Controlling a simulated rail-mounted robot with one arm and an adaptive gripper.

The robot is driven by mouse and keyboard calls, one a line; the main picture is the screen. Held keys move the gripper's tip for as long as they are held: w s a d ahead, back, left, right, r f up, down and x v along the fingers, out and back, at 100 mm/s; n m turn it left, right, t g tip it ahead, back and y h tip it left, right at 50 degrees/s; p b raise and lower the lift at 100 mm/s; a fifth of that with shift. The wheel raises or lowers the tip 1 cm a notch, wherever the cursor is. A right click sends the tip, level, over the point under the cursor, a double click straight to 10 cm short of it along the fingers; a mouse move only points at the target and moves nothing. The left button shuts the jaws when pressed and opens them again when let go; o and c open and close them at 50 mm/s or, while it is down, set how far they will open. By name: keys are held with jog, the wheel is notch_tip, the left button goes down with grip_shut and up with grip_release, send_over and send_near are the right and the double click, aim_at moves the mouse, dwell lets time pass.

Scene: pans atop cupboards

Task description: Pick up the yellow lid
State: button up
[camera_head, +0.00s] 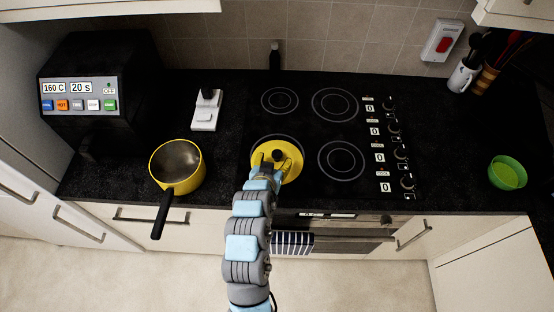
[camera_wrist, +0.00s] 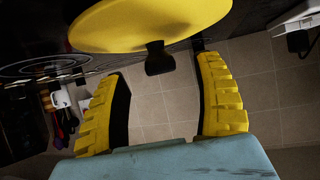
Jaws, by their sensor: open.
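The yellow lid (camera_head: 291,153) is at the front left burner of the black hob, with its dark knob (camera_head: 277,155) upward. My gripper (camera_head: 269,164) is at the lid's near side and hides part of it. In the wrist view the lid (camera_wrist: 150,22) fills the top, and its black knob (camera_wrist: 158,58) points toward the gap between the yellow fingers. My gripper (camera_wrist: 158,72) is open there. The knob is near the fingertips, and no finger is seen pressing on it.
A yellow pot (camera_head: 178,165) with a dark handle stands on the counter to the left. Behind it are a white socket block (camera_head: 206,112) and a black appliance (camera_head: 100,75). A green bowl (camera_head: 507,172) and a utensil holder (camera_head: 463,78) stand to the right.

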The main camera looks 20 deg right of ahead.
aim_at(276, 158)
jog(key=shift+p+x, duration=0.75)
jog(key=shift+x, duration=1.45)
jog(key=shift+s+f, duration=0.1)
grip_shut()
